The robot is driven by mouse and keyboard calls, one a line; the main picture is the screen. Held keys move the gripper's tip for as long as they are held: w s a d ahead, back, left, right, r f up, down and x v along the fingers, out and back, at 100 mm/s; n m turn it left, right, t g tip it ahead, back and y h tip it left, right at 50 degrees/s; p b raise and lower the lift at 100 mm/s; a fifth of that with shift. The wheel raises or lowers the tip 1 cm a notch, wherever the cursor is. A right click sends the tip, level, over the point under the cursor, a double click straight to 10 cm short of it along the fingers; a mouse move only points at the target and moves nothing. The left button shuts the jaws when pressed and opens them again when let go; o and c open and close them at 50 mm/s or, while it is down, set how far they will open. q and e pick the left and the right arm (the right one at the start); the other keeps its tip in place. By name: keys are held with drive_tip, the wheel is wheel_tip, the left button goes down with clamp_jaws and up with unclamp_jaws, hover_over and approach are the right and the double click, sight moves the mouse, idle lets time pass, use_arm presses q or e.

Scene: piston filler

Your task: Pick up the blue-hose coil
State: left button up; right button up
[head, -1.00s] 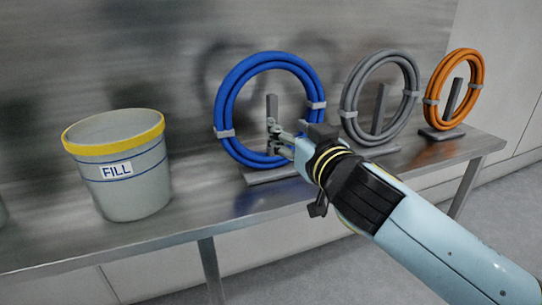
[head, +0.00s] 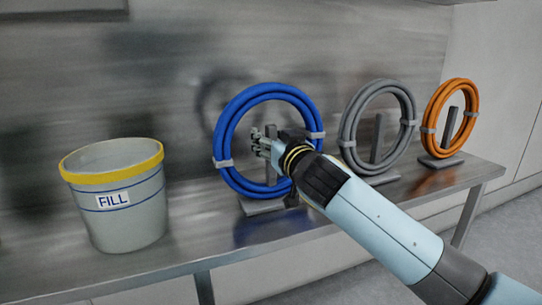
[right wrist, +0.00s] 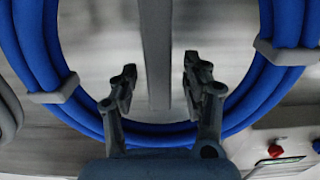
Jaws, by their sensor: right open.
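The blue-hose coil (head: 227,121) stands upright on its stand (head: 263,208), with grey ties on its sides. My right gripper (head: 258,143) is in front of the coil's open middle, near the stand's post. It is open and empty. In the right wrist view my right gripper (right wrist: 160,88) has its two fingers spread, one on each side of the grey post (right wrist: 157,45). The blue-hose coil (right wrist: 160,136) runs behind the fingers there; I cannot tell whether they touch it. My left gripper is not in view.
A grey hose coil (head: 349,129) and an orange one (head: 433,113) stand to the right on the metal table (head: 225,258). A grey FILL bucket (head: 128,228) with a yellow rim stands to the left. A metal wall (head: 185,65) is close behind.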

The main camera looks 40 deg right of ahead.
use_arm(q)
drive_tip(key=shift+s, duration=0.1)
use_arm(e)
clamp_jaws()
idle(0.3)
drive_tip(key=shift+r, duration=0.2)
